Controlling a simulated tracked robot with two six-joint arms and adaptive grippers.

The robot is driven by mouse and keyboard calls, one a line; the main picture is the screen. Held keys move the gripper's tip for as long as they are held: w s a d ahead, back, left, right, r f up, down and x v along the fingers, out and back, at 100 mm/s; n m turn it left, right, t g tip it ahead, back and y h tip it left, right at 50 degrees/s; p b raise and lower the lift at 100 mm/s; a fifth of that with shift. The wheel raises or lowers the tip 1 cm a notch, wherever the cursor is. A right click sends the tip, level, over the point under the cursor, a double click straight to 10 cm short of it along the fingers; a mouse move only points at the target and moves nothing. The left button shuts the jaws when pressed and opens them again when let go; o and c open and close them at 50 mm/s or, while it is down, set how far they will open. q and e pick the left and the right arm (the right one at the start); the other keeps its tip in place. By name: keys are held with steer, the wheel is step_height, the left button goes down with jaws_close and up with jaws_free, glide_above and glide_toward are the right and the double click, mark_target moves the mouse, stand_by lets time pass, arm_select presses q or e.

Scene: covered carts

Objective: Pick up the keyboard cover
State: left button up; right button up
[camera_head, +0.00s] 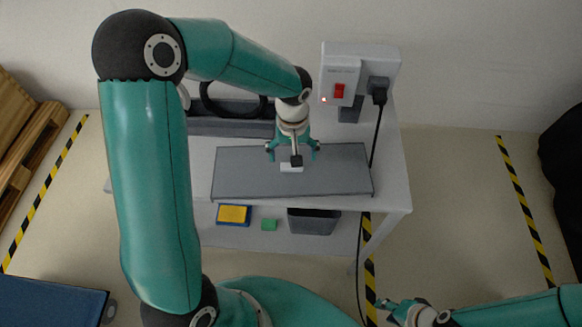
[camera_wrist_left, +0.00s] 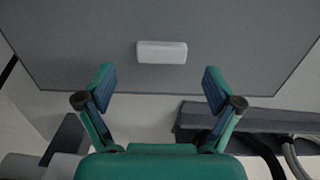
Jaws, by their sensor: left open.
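The keyboard cover (camera_head: 340,170) is a flat dark grey panel lying on the light cart (camera_head: 395,186). It has a small white handle (camera_head: 291,168) near its middle. The cover (camera_wrist_left: 230,40) and its handle (camera_wrist_left: 162,51) also show in the left wrist view. My left gripper (camera_head: 292,152) is over the cover, by the handle. In the left wrist view it (camera_wrist_left: 158,78) is open and empty, with the handle beyond and between the fingertips. Whatever lies under the cover is hidden. My right gripper (camera_head: 388,309) is low at the right, away from the cart; its opening is unclear.
A white box with a red switch (camera_head: 339,91) and a black plug (camera_head: 378,88) stands at the cart's back right; its cable hangs down past the cover.

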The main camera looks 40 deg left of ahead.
mark_target(292, 170)
arm_select(q)
step_height(292, 170, down, 5)
steer(key=shift+s+p, duration=0.15)
steer(key=shift+p, duration=0.45)
steer(key=shift+c, duration=0.3)
